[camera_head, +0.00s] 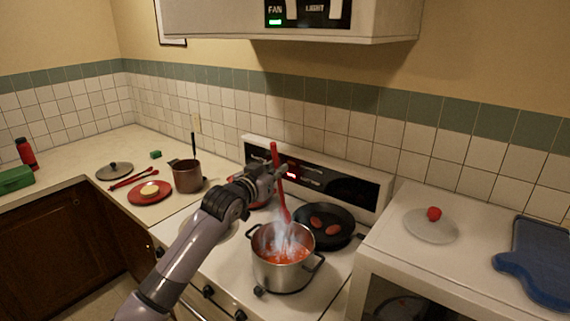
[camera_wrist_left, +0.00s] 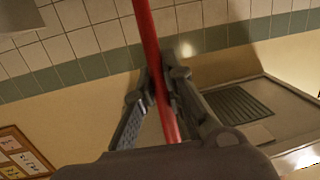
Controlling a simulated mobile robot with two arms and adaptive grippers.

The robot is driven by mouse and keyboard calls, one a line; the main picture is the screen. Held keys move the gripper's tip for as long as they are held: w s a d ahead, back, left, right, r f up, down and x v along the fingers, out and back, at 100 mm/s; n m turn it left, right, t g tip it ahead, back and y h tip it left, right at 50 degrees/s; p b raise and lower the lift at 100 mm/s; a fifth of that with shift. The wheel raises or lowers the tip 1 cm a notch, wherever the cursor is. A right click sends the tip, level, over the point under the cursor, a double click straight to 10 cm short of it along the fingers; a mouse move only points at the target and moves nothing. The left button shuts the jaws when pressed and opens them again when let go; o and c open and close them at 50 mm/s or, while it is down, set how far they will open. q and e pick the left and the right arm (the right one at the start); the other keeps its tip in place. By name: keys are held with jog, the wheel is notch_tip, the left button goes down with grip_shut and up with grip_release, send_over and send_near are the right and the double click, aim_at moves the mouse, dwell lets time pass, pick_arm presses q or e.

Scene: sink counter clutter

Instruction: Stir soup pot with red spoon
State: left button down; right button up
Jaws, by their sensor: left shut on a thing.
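The red spoon (camera_head: 275,160) stands nearly upright over the soup pot, its lower end down toward the soup. The soup pot (camera_head: 285,272) is silver, on the front of the stove, with red soup and steam inside. Steam partly hides the spoon's lower end. My left gripper (camera_head: 279,174) is shut on the spoon's handle above the pot. In the left wrist view the red handle (camera_wrist_left: 153,60) runs between the fingers of the left gripper (camera_wrist_left: 168,85). My right gripper is not in view.
A black pan (camera_head: 331,236) with two reddish pieces sits behind and right of the pot. A brown pot (camera_head: 187,176) and a red plate (camera_head: 138,197) stand on the left counter. A clear lid (camera_head: 418,228) and a blue board (camera_head: 533,290) lie at right. The range hood (camera_head: 220,20) hangs above.

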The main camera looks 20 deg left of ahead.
pick_arm(q)
jog(key=v, duration=0.3)
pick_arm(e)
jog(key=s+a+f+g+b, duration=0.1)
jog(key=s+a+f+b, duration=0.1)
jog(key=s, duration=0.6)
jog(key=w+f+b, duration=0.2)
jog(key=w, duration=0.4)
pick_arm(q)
jog(key=b, duration=0.4)
send_near(283, 214)
jog(key=shift+w+r, duration=1.6)
jog(key=shift+w, duration=0.9)
jog(key=shift+w+d+f+b, duration=0.15)
jog(key=shift+f+b, duration=0.2)
jog(key=shift+f, duration=0.3)
jog(key=shift+w+d+f+b, duration=0.15)
jog(key=shift+f+b, duration=0.25)
jog(key=shift+f, duration=0.25)
jog(key=shift+w+d+f+b, duration=0.15)
jog(key=shift+f+b, duration=0.2)
jog(key=shift+f, duration=0.3)
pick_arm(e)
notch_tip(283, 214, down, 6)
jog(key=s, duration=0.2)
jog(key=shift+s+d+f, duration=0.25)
